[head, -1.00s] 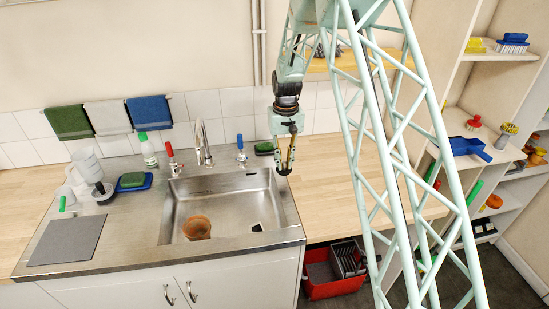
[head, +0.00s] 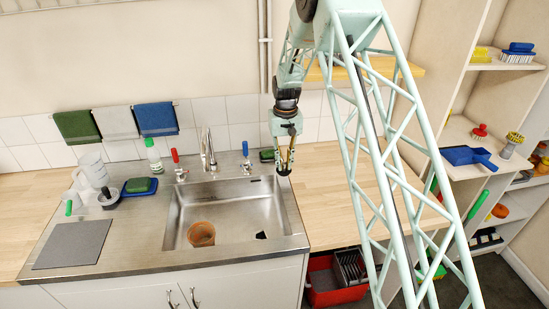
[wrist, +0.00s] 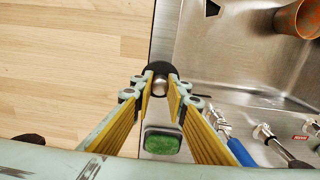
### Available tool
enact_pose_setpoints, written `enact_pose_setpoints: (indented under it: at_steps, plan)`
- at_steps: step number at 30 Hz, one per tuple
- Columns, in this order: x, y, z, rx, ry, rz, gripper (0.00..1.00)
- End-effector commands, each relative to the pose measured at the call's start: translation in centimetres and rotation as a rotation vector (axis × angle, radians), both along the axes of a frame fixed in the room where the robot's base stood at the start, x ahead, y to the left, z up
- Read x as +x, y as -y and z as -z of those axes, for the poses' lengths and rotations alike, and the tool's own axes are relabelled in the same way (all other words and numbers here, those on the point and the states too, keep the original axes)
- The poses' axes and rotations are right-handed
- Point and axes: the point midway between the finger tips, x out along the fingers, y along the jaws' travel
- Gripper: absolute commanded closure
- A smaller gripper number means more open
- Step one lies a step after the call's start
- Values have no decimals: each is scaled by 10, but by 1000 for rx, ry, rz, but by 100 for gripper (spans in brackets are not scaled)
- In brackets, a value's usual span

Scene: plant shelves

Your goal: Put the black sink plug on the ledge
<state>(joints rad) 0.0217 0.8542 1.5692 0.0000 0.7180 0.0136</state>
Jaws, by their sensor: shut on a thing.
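My gripper (head: 286,166) hangs over the right rim of the sink (head: 225,203). In the wrist view its yellow-lined fingers (wrist: 160,82) are shut on the black sink plug (wrist: 160,70), a dark round piece with a shiny metal middle. In the head view the plug (head: 284,172) is a small dark shape at the fingertips. A wooden ledge (head: 408,67) runs along the wall at the upper right, partly hidden behind my arm.
The sink holds a terracotta pot (head: 201,234). Taps (head: 208,150) and a green sponge (head: 267,155) stand along its back. Wooden counter (head: 325,165) right of the sink is bare. Tall shelves (head: 465,130) with brushes and a blue dustpan stand at the right.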

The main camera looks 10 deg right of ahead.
Motion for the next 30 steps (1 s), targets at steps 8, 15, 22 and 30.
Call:
enact_pose_setpoints:
  at_steps: [8, 15, 22, 30]
  plan:
    - [37, -6, 3, 0, 0, 0, 100]
    - [66, -11, 6, 0, 1, 1, 100]
    - [91, -16, 8, 0, 0, 1, 100]
    - [107, -19, 10, 0, 0, 1, 100]
